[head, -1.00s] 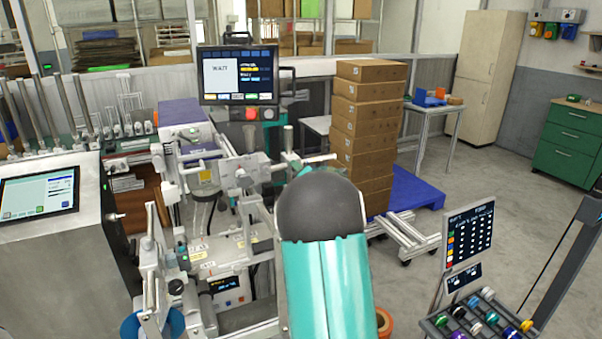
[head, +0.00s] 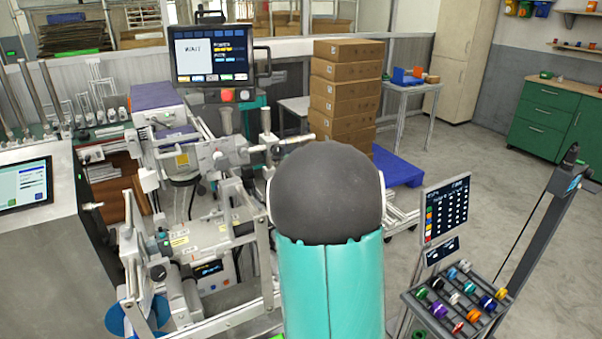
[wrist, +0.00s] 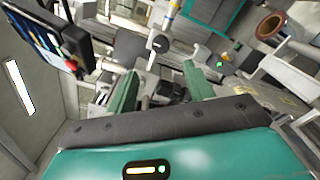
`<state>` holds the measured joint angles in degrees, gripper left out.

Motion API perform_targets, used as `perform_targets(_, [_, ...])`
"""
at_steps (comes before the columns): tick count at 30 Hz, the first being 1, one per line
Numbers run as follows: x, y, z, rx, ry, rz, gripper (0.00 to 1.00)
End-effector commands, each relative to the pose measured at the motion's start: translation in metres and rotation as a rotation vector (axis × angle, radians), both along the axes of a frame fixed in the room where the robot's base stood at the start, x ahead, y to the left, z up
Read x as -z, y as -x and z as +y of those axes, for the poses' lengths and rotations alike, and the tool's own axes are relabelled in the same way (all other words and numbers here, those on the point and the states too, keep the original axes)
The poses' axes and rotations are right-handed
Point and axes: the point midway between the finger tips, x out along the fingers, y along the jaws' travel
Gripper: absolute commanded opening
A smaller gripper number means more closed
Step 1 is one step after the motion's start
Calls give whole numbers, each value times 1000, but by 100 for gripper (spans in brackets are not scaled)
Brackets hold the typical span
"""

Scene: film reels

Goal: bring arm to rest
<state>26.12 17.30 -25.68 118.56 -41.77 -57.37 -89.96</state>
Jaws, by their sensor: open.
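My arm (head: 332,285) shows in the head view as a teal link with a dark grey rounded joint, raised at the bottom centre. My gripper is hidden in that view. In the wrist view my gripper (wrist: 160,88) shows two green fingers set well apart beyond a dark band and teal housing. The fingers are open, and I see nothing held between them. The machine's grey and white parts show behind them; how near they are I cannot tell.
A machine with posts and a monitor (head: 213,52) stands left of my arm. A stack of cartons (head: 343,95) is behind it. A rack of coloured reels (head: 440,318) with a display (head: 445,208) stands at right. Open floor (head: 455,160) lies between the rack and the green cabinet (head: 530,118).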

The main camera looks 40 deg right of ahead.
Motion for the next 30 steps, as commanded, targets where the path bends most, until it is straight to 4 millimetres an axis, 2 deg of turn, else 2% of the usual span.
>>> perform_targets(3, [-1, 16, 4, 2, 1, -1, 52])
perform_targets(7, [0, 24, 7, 0, 1, 0, 52])
perform_targets(30, [0, 26, 7, 1, 1, 0, 52])
